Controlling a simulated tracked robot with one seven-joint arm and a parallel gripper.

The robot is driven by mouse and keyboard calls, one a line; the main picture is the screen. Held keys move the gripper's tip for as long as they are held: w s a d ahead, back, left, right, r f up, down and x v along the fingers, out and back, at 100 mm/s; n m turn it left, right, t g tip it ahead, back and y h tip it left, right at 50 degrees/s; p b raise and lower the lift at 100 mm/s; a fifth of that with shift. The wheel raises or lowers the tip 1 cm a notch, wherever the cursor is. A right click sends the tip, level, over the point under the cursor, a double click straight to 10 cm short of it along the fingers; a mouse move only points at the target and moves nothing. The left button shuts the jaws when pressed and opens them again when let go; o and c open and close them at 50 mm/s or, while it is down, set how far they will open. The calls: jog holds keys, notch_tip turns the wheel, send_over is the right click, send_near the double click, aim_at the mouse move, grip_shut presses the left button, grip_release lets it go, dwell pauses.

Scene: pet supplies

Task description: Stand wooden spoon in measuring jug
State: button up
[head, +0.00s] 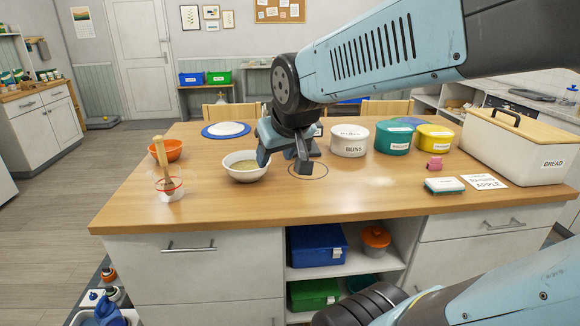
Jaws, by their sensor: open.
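The wooden spoon (166,178) stands nearly upright, leaning slightly, in the clear measuring jug (178,193) at the left front of the counter. Its thick end points up above the jug's rim, and its lower part shows through the clear wall. The jug has a red line around it. My gripper (284,161) is open and empty, well to the right of the jug. It is beside and above the right side of a white bowl, with its fingers pointing down, apart from the spoon.
A white bowl (232,173) with pale contents stands between the jug and my gripper. An orange bowl (172,147) is just behind the jug. The front middle counter is clear.

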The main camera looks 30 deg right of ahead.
jog(key=s+g, duration=0.1)
jog(key=s, duration=0.7)
jog(key=shift+s+d+r+m+g, duration=0.15)
jog(key=shift+d+r+m+g, duration=0.05)
jog(key=shift+d+m+g, duration=0.25)
dwell(0.6)
